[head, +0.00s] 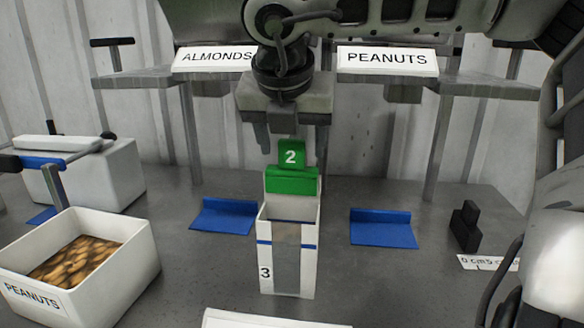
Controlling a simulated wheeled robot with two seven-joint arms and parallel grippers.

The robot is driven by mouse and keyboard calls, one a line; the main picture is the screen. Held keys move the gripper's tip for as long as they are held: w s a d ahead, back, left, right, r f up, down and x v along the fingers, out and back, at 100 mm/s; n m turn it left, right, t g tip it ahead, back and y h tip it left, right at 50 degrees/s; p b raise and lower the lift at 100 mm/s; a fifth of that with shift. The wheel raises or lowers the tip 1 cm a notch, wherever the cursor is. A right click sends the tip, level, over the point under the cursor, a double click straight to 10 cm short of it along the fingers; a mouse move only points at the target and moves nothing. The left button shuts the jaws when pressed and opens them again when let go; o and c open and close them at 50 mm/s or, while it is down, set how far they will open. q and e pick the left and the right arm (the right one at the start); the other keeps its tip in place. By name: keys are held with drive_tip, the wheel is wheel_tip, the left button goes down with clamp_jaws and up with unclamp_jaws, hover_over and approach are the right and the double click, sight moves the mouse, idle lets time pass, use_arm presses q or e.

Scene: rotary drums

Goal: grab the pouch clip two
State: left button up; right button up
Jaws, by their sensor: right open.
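The green pouch clip two (292,181) has an upright tab marked "2" and a wider green bar below it. It sits at the top back of a tall white open box (307,267) marked "3", which has a blue line around it. My right gripper (292,144) is open, pointing down right above the clip, with the tab showing between its fingers. I cannot tell whether the fingers touch the tab. My left gripper is not in view.
Blue angled plates (224,216) (384,228) lie on either side of the box. A white bin of peanuts (128,262) stands at left. Shelves with "ALMONDS" (214,58) and "PEANUTS" (387,60) signs are behind. A black block (465,228) stands at right.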

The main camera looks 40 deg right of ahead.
drive_tip(key=shift+w+d+f, duration=0.25)
drive_tip(key=shift+d+f, duration=0.05)
drive_tip(key=shift+f, duration=0.3)
drive_tip(key=c, duration=1.1)
drive_tip(key=shift+o, duration=0.2)
drive_tip(key=shift+r, duration=0.15)
